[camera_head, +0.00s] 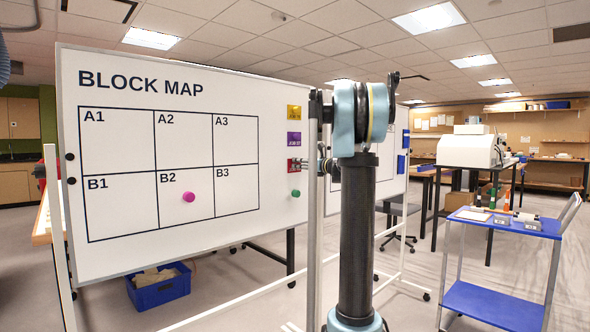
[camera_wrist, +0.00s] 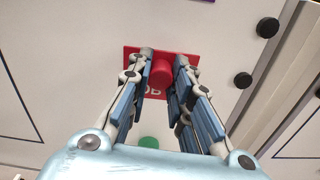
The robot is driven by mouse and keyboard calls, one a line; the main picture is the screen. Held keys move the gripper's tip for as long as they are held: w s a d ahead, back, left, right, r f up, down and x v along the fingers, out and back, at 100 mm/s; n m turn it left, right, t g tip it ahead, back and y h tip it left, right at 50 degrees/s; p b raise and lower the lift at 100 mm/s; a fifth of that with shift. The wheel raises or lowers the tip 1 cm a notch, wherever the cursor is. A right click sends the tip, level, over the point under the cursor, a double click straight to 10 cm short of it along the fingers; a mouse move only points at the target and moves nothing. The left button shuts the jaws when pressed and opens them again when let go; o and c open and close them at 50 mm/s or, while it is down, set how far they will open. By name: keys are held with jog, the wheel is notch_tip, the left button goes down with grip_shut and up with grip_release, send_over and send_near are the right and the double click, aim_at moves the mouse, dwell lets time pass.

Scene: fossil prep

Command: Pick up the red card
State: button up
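The red card (camera_head: 292,166) hangs on the right edge of the whiteboard in the head view, partly covered by my gripper (camera_head: 302,165). In the wrist view the red card (camera_wrist: 133,62) lies behind the fingertips, with a round red magnet (camera_wrist: 161,74) on it. My gripper (camera_wrist: 164,62) has one finger on each side of this magnet, very close to it. I cannot tell whether the fingers touch or grip it. Part of the card and its lettering is hidden by the fingers.
A yellow card (camera_head: 294,112) and a purple card (camera_head: 294,139) hang above on the whiteboard (camera_head: 230,85). A green magnet (camera_head: 295,193) is just below; a pink magnet (camera_head: 188,197) is in B2. A blue cart (camera_head: 510,222) stands at right.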

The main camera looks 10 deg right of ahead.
jog(key=shift+d, duration=0.1)
jog(key=r, duration=0.4)
jog(key=s+r, duration=0.1)
jog(key=r, duration=0.2)
jog(key=shift+d+r, duration=0.1)
jog(key=shift+d, duration=0.3)
jog(key=v, duration=1.8)
jog(key=shift+s+d, duration=0.15)
jog(key=shift+s, duration=0.1)
